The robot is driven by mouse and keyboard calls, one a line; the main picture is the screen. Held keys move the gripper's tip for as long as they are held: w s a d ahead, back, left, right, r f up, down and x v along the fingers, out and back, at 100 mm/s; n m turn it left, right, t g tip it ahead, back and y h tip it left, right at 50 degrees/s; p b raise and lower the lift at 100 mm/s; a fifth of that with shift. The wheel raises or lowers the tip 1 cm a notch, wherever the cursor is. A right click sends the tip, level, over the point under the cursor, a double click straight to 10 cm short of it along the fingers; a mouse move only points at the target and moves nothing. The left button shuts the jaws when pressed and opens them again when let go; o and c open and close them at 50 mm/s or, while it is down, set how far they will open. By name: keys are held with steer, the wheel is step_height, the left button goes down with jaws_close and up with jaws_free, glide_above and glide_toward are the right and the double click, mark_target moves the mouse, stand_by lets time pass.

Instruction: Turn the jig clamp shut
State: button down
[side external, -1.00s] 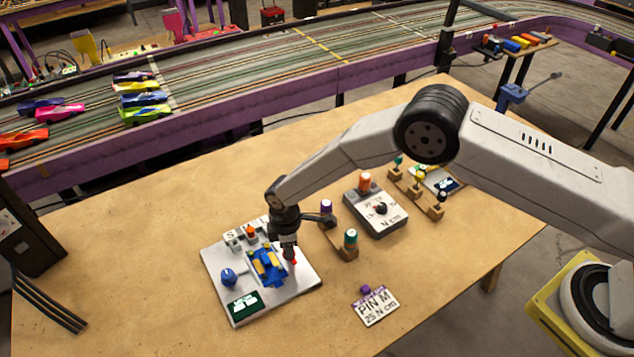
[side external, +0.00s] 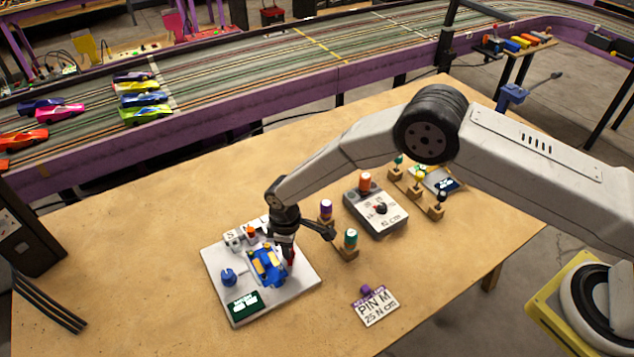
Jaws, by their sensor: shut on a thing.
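The jig is a white plate (side external: 303,287) on the wooden table, with a blue and yellow chassis (side external: 262,267) in its middle. A blue knob (side external: 228,277) stands at its left, and a dark green display (side external: 244,305) is at its front corner. My gripper (side external: 284,258) points down at the right side of the chassis, shut on the jig clamp. A little red (side external: 291,256) shows beside the fingers. The fingers and wrist hide most of the clamp, so its turn angle cannot be read.
Drivers with purple (side external: 326,209) and green (side external: 350,238) handles stand in a wooden holder close right of my gripper. A grey N cm box (side external: 376,213) stands behind them. A "PIN M 25 N cm" card (side external: 375,306) lies at front right. The table's left side is clear.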

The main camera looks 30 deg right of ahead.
steer(key=m, duration=1.2)
steer(key=shift+s+m, duration=0.1)
steer(key=shift+m, duration=0.3)
steer(key=shift+c, duration=1.9)
jaws_free()
steer(key=shift+r, duration=0.15)
steer(key=shift+r, duration=3.75)
